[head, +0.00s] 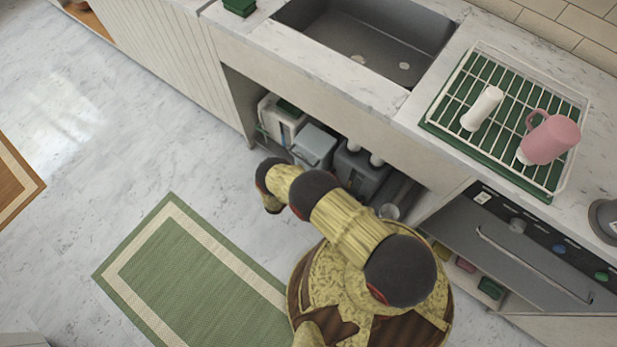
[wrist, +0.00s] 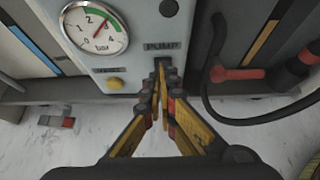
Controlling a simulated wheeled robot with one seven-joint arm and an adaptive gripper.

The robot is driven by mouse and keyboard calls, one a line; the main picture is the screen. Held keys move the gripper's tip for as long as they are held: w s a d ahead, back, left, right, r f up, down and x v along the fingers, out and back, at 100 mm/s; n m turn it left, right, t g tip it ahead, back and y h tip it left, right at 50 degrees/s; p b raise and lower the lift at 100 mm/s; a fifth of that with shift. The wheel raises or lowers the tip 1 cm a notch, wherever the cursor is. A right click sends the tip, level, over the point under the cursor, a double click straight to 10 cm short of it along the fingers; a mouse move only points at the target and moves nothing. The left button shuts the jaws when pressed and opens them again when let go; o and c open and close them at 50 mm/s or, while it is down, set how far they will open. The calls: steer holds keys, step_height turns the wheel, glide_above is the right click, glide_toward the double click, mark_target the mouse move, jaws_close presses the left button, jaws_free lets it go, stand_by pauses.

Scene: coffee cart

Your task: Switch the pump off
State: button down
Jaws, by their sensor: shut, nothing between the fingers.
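In the wrist view, a light grey panel (wrist: 138,20) carries the label PUMP (wrist: 161,47). A small dark switch (wrist: 163,62) sits just below the label, mostly hidden behind my fingertips, so its position cannot be read. My gripper (wrist: 161,74) is shut and empty, with its tips right in front of the switch. I cannot tell whether they touch it. A round pressure gauge (wrist: 94,28) is at the panel's upper left, its needle pointing to the upper right. A yellow button or lamp (wrist: 114,84) is below it. In the head view, my gripper is hidden by my arm.
A red-handled valve (wrist: 237,74) and a black hose (wrist: 208,105) are close right of my fingers. The open bay under the sink (head: 365,45) holds a white unit (head: 281,124), a grey bin (head: 314,147) and a dark container (head: 360,175).

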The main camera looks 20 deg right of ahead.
steer(key=p+v, duration=0.3)
steer(key=v, duration=0.9)
steer(key=shift+r, duration=0.25)
steer(key=shift+s+a, duration=0.1)
